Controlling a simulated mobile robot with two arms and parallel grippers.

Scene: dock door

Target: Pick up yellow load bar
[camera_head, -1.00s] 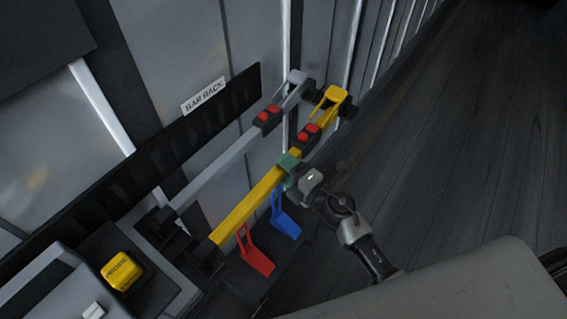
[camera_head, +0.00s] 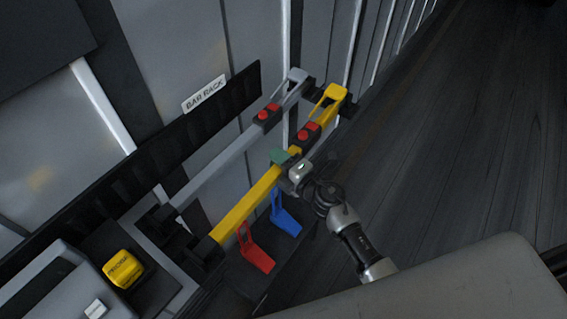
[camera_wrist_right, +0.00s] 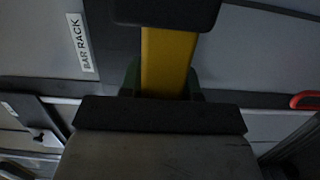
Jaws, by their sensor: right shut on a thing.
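The yellow load bar (camera_head: 250,202) lies along the bar rack in the head view, slanting from lower left to upper right. It has a black block with red buttons and a yellow handle at its upper right end. My right gripper (camera_head: 283,160) is shut on the bar near its middle, just below the black block. In the right wrist view the yellow bar (camera_wrist_right: 168,62) runs between the green fingers (camera_wrist_right: 165,82). My left gripper is in neither view.
A grey bar (camera_head: 217,165) lies parallel behind the yellow one. Red (camera_head: 256,252) and blue (camera_head: 285,214) brackets sit below it. A yellow item (camera_head: 124,269) lies in a dark holder at lower left. Floor at right is clear.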

